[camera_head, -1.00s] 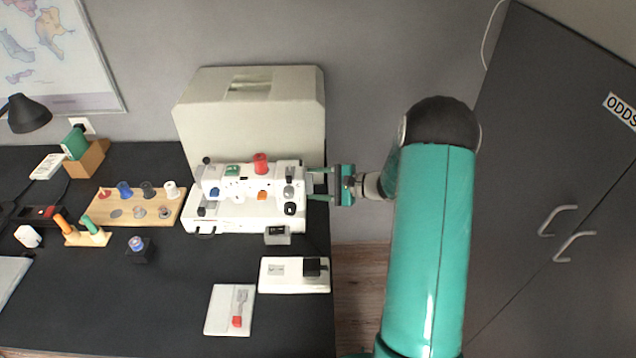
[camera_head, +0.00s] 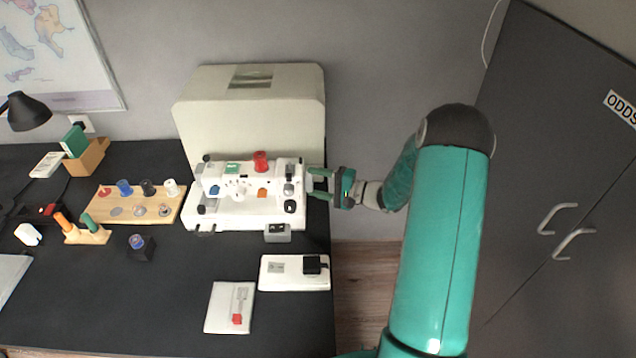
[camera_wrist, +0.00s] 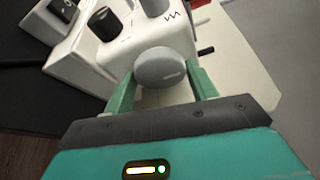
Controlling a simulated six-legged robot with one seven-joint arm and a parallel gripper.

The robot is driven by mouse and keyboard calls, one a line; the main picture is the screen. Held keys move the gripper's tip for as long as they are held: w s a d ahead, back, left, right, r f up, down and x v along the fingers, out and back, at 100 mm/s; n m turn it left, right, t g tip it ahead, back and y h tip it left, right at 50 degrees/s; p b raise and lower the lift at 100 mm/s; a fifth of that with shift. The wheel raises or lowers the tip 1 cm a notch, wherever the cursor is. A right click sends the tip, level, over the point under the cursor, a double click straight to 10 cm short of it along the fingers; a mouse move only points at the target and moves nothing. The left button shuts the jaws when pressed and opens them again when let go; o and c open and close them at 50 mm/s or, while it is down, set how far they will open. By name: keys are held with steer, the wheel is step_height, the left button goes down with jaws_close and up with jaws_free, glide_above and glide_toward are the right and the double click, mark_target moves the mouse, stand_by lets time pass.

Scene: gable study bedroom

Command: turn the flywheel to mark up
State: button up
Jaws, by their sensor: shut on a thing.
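The white sewing machine (camera_head: 235,190) stands on the dark desk. Its grey round flywheel (camera_wrist: 160,68) is at the machine's right end and shows in the wrist view, with a short pale line near its right edge. My gripper (camera_head: 318,184) is at the machine's right end, with its green fingers pointing left. In the wrist view my gripper (camera_wrist: 160,92) has one finger on each side of the flywheel and is shut on it. In the head view the flywheel is too small to make out.
A large cream case (camera_head: 250,105) stands behind the machine. A wooden spool board (camera_head: 125,205) is to its left. A white box with a black switch (camera_head: 295,272) and a white plate (camera_head: 229,307) lie in front. A dark cabinet (camera_head: 570,190) stands at right.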

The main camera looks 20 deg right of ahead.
steer(key=o, duration=1)
steer(key=v, duration=1.3)
steer(key=shift+s+d, duration=0.25)
steer(key=shift+d, duration=0.05)
steer(key=shift+r, duration=0.15)
